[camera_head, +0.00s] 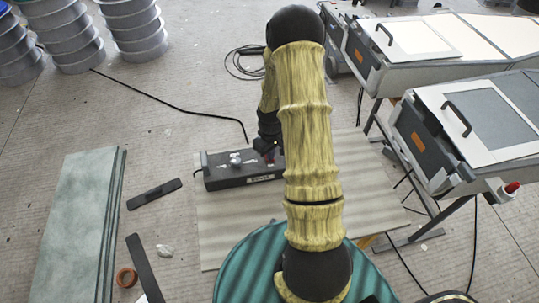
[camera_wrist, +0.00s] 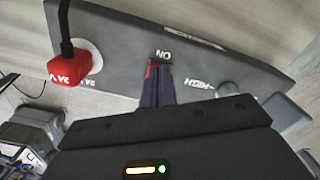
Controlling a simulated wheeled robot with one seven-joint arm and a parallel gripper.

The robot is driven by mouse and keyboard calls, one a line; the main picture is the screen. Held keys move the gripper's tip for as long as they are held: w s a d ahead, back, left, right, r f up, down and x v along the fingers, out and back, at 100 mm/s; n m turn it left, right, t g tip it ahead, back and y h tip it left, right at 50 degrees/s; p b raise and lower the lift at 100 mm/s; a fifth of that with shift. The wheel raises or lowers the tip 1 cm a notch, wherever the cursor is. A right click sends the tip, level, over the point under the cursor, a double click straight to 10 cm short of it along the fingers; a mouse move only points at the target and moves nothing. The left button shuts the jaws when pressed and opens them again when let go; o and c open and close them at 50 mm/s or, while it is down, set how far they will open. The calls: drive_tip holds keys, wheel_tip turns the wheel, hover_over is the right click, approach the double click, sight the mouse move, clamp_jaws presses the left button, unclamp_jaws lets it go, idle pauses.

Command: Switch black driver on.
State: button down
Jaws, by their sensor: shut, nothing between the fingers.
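The black driver (camera_head: 235,180) is a long dark box lying on a flat board. Small light fittings and a white label show on it. In the wrist view its dark panel (camera_wrist: 120,50) has an "ON" marking, a "HIGH" marking and "24 V" lettering. My gripper (camera_wrist: 158,66) is shut and empty, its dark fingertips over the panel just by the "ON" mark. A small red part (camera_wrist: 149,72) shows at the left of the fingertips; the fingers hide the rest of it. I cannot tell whether they touch it. In the head view my gripper (camera_head: 266,148) is at the driver's far right part.
A red 24 V plug (camera_wrist: 68,68) with a black cable stands on the panel. The board (camera_head: 220,235) lies under the driver. Grey machines (camera_head: 440,130) stand at right. Flat slabs (camera_head: 75,220) and dark strips (camera_head: 154,193) lie at left. Ringed drums (camera_head: 62,35) stand behind.

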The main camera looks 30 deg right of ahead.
drive_tip(key=shift+f+b, duration=0.3)
drive_tip(key=shift+f, duration=0.2)
idle(0.3)
drive_tip(key=shift+r+p, duration=2.9)
drive_tip(key=shift+r, duration=0.65)
drive_tip(key=shift+r, duration=0.1)
drive_tip(key=s+a+r+m+t, duration=0.1)
drive_tip(key=s+a+r, duration=0.5)
drive_tip(key=r, duration=0.4)
drive_tip(key=s+a+r+m+t, duration=0.1)
drive_tip(key=s+a+r, duration=0.5)
drive_tip(key=r, duration=0.5)
drive_tip(key=shift+s+a+r+m+t, duration=0.15)
drive_tip(key=shift+s+a+m+t, duration=0.2)
drive_tip(key=shift+a, duration=0.35)
drive_tip(key=c, duration=2.2)
unclamp_jaws()
drive_tip(key=shift+w, duration=0.1)
